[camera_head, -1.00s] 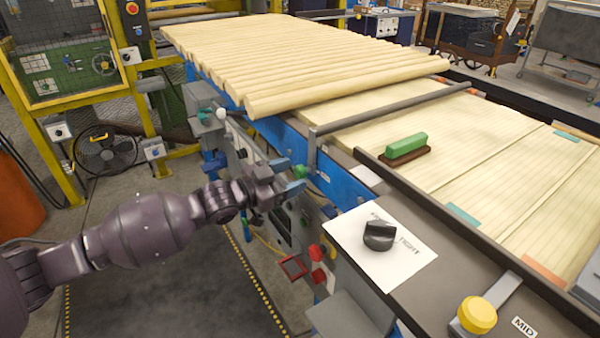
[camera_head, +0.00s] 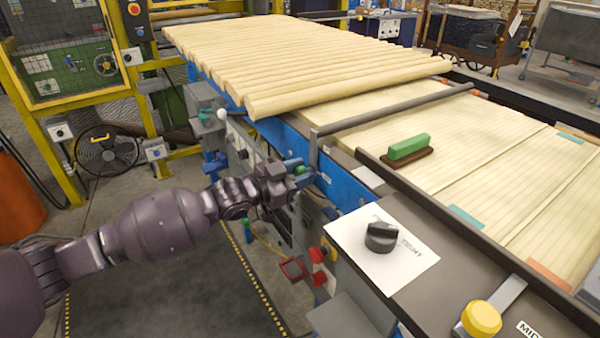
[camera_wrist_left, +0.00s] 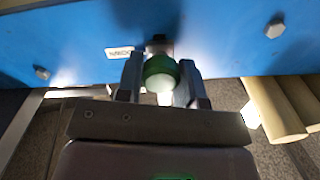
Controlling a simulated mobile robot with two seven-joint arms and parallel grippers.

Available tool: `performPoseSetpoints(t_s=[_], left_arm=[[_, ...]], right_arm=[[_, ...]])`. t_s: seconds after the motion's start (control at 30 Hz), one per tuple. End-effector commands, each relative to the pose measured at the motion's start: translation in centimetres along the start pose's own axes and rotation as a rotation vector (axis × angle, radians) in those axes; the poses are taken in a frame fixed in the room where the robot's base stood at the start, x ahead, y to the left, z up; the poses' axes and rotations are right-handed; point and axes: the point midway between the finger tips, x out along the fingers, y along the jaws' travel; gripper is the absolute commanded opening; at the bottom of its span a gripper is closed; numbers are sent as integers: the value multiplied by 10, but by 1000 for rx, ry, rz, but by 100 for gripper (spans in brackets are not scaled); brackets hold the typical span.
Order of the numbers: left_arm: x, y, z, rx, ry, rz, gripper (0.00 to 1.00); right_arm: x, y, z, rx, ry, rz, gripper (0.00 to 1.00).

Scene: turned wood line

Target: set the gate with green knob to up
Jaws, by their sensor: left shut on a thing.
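The green knob (camera_wrist_left: 160,72) sits between the two fingers of my left gripper (camera_wrist_left: 163,84) in the left wrist view, in front of the blue rail. The gripper is shut on the knob. The gate's lever behind the knob is mostly hidden, so its position cannot be told. My right gripper is not in view.
A white label (camera_wrist_left: 118,53) and bolt heads are on the blue rail (camera_wrist_left: 220,35). Wooden rods (camera_head: 300,62) lie on top.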

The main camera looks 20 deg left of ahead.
Motion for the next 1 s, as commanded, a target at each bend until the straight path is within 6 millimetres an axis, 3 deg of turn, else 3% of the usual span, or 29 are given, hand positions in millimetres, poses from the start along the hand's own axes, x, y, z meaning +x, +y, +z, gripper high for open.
performPoseSetpoints(t_s=[0.27,0.53,0.67,1.0], left_arm=[[0,-2,-10,3,3,0,0],[0,-16,-58,10,14,-3,0],[0,-21,-75,10,13,-3,0],[0,-21,-77,2,9,-2,0]], right_arm=[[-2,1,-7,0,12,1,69],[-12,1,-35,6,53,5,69],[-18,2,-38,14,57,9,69],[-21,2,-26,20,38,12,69]])
